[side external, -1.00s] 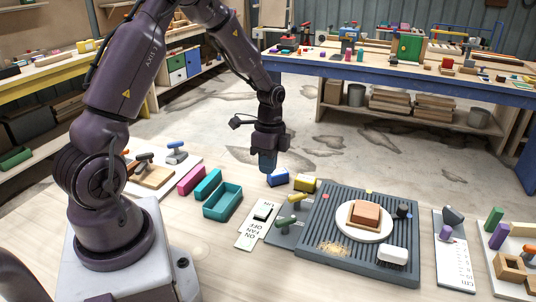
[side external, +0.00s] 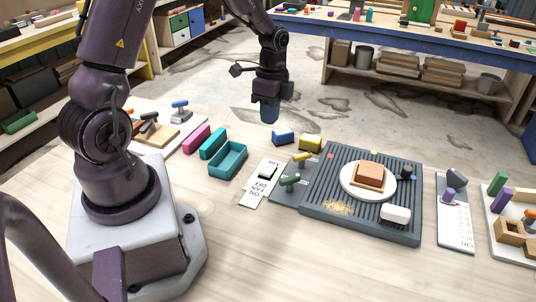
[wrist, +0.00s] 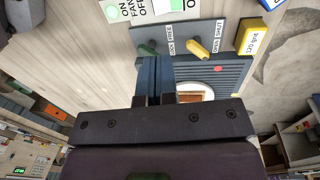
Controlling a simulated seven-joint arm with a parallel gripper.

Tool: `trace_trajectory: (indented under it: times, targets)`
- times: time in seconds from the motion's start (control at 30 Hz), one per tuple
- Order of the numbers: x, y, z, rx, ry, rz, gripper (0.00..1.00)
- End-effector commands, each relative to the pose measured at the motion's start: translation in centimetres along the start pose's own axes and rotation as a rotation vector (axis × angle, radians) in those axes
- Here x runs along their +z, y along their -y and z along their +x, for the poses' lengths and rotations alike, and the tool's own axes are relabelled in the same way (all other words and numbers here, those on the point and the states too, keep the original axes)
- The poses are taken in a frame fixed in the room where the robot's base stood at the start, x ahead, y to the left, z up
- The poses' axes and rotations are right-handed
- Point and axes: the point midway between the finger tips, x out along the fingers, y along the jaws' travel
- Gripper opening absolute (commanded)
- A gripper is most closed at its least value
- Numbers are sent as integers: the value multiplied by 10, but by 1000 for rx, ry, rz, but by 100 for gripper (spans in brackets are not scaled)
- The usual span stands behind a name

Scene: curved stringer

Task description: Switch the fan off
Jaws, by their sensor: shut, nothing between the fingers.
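In the wrist view the card (wrist: 130,8) is cut by the top edge, with a green patch beside ON. The switch's setting is too small to tell. My gripper (side external: 270,116) hangs fingers down above the table, beyond the card's far end and apart from it. Its blue fingers (wrist: 153,75) are together and empty.
A green lever (side external: 289,181) and a yellow lever (side external: 302,158) stand on a grey panel right of the card. Blue (side external: 283,137) and yellow (side external: 310,142) blocks lie beyond. A teal tray (side external: 229,160) is to the left. A ridged grey board (side external: 330,207) holds a plate and brush.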

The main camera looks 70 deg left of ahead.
Motion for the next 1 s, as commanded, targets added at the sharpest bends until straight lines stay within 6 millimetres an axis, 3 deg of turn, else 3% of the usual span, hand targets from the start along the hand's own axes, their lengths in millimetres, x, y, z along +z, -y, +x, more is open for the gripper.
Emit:
trace_trajectory:
  times: [0.27,0.7,1.0]
  targets:
    - [0,0,18,4,1,1,0]
    - [0,-1,108,5,2,1,0]
    - [0,0,138,0,0,0,0]
